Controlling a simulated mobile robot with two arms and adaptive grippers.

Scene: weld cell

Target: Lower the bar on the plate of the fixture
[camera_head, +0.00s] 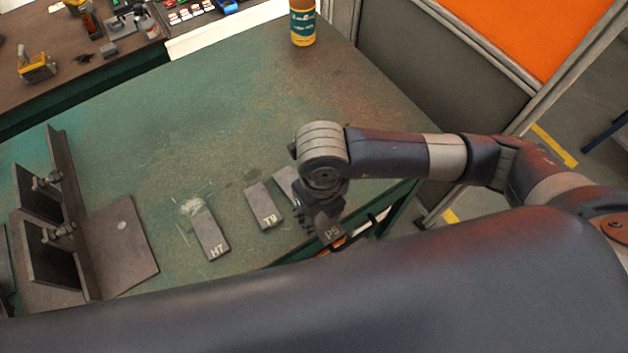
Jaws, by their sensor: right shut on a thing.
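The fixture stands at the left, with a flat brown plate (122,245) bearing a pale round spot. A long upright wall (70,215) with clamps (58,232) stands along the plate's left side. The held bar is well right of the fixture. My left gripper is not in view.
Bars marked H7 (210,236) and T9 (262,206) lie on the green table (200,120) between fixture and gripper. A brown bench (100,62) with tools is behind. The table's middle is clear.

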